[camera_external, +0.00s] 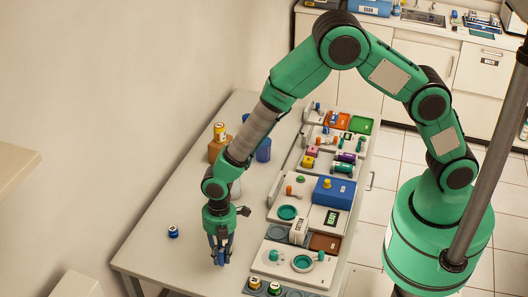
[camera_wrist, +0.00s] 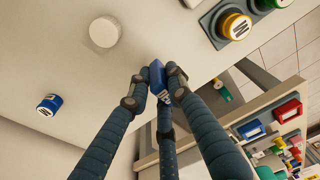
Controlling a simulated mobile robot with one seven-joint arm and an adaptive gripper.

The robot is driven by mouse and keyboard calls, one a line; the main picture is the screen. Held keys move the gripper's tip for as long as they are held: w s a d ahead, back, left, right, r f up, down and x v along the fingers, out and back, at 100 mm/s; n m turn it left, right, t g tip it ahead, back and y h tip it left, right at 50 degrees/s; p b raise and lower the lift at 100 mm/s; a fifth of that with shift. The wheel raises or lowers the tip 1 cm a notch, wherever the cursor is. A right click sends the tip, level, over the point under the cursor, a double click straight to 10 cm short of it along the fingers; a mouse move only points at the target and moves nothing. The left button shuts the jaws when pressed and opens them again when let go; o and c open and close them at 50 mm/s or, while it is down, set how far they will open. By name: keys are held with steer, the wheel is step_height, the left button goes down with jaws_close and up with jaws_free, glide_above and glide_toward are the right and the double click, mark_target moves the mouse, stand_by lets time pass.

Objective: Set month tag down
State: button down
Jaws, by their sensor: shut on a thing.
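My gripper (camera_external: 220,258) points down over the near part of the grey table. In the wrist view its fingers (camera_wrist: 160,83) are shut on a small blue block with a pale marking, which I take to be the month tag (camera_wrist: 157,72). The fingers hide part of it. I cannot tell whether its underside touches the table. A separate short blue cylinder with a white label (camera_external: 173,231) stands on the table to the left of my gripper; it also shows in the wrist view (camera_wrist: 48,105).
A white round disc (camera_wrist: 104,32) lies on the table near my fingers. Yellow-topped (camera_external: 254,283) and green-topped (camera_external: 274,288) pieces stand at the near right. Trays with a blue box (camera_external: 336,192) line the right side. The table's left part is mostly clear.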

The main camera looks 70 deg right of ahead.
glide_above(194, 272)
steer(key=shift+d+f, duration=0.15)
steer(key=shift+f, duration=0.25)
steer(key=shift+s, duration=0.1)
steer(key=shift+f, duration=0.1)
steer(key=shift+f+b, duration=0.4)
steer(key=shift+f, duration=1.25)
steer(key=shift+f, duration=0.2)
steer(key=c, duration=1.6)
jaws_free()
steer(key=shift+r, duration=0.15)
steer(key=r, duration=0.4)
steer(key=d+r, duration=0.1)
steer(key=r, duration=0.3)
steer(key=r+p, duration=0.1)
steer(key=r, duration=0.3)
steer(key=shift+d, duration=0.2)
